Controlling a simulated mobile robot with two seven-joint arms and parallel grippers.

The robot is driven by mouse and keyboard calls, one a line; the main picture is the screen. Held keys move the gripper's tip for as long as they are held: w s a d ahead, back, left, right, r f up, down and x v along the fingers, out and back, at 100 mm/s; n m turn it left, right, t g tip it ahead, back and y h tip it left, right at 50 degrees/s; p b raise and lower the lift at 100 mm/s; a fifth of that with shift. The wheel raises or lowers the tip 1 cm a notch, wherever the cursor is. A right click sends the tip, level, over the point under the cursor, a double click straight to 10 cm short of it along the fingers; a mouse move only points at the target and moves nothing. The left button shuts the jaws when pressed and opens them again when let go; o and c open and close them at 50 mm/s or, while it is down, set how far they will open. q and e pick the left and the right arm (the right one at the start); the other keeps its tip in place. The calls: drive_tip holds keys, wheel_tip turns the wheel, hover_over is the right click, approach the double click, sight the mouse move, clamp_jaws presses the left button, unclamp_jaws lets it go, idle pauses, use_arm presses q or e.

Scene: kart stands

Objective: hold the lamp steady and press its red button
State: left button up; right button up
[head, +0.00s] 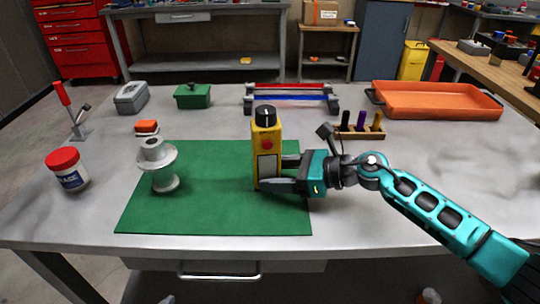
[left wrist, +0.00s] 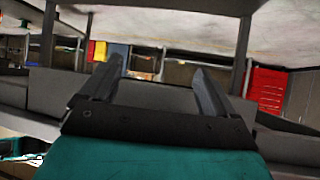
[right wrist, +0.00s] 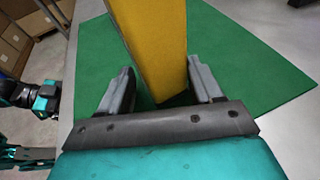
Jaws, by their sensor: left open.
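The lamp (head: 266,138) is an upright yellow box with a black top, standing on the green mat (head: 205,210). My right gripper (head: 279,173) reaches in from the right, low on the lamp, one finger in front and one behind. In the right wrist view the yellow body (right wrist: 155,40) stands between the spread fingers (right wrist: 162,90), with a gap showing at the left finger. My left gripper (left wrist: 158,85) is open and empty in the left wrist view; it is outside the head view.
A grey spool-shaped part (head: 158,168) stands on the mat's left edge. A red-lidded jar (head: 68,170) is farther left. A rack with dark handles (head: 360,130) stands behind my right wrist, and an orange tray (head: 436,100) at the back right. The mat's front is clear.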

drive_tip(key=shift+a+f, duration=0.15)
drive_tip(key=shift+a, duration=0.25)
use_arm(q)
drive_tip(key=shift+w+d+r, duration=0.1)
drive_tip(key=shift+w+r, duration=0.1)
use_arm(e)
drive_tip(key=c, duration=0.8)
use_arm(q)
drive_tip(key=shift+c, duration=0.4)
use_arm(e)
drive_tip(key=shift+o, duration=0.2)
use_arm(q)
clamp_jaws()
use_arm(e)
drive_tip(key=shift+w+d, duration=0.1)
idle(0.4)
